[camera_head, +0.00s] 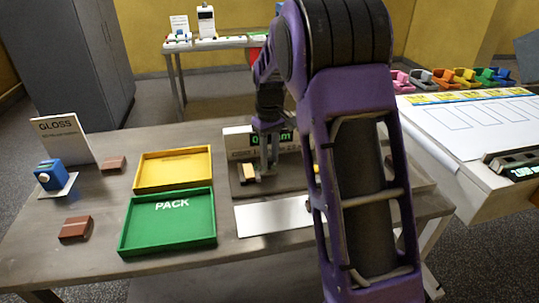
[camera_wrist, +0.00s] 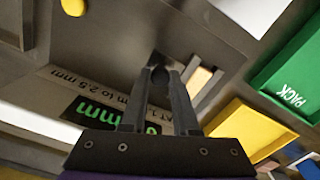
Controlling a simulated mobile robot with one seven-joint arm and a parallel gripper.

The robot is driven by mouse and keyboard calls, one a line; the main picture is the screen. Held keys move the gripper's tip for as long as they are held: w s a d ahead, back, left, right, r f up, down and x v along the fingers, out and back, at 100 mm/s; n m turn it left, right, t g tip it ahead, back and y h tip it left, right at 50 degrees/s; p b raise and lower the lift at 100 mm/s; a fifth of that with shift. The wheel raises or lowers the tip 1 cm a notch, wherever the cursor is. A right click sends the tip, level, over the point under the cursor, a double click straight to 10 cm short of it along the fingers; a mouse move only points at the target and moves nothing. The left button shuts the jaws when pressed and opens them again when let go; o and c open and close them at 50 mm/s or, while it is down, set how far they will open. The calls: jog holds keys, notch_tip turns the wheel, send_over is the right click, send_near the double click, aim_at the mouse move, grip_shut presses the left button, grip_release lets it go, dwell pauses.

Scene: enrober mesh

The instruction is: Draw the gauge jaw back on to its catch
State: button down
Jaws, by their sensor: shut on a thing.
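The gauge (camera_head: 238,142) stands on the table with a green lit display, partly hidden behind my arm. Its display also shows upside down in the wrist view (camera_wrist: 90,112), with lettering reading "to 2.5 mm". My gripper (camera_head: 268,163) is lowered over the gauge's base plate. In the wrist view its fingertips (camera_wrist: 163,74) are closed around a small dark round knob (camera_wrist: 160,76), which looks like the jaw's handle. A cream-faced block (camera_head: 248,171) sits just left of the fingers and shows beside them in the wrist view (camera_wrist: 198,80). The catch cannot be made out.
A yellow tray (camera_head: 174,186) and a green PACK tray (camera_head: 133,233) lie left of the gauge. A white sheet (camera_head: 262,232) lies in front. Brown blocks (camera_head: 75,236), a blue device (camera_head: 48,178) and a GLOSS sign (camera_head: 63,138) are farther left. A yellow knob (camera_wrist: 74,7) is near the gauge.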

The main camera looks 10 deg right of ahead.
dwell(0.3)
jog(key=shift+d+r+p, duration=0.1)
jog(key=shift+d+p, duration=0.6)
jog(key=shift+d, duration=1.95)
jog(key=c, duration=0.7)
grip_release()
jog(key=shift+d, duration=0.1)
jog(key=shift+o, duration=0.3)
jog(key=shift+r, duration=0.4)
notch_tip(320, 180, up, 17)
jog(key=p, duration=0.2)
jog(key=shift+f+p, duration=0.2)
jog(key=shift+p, duration=0.1)
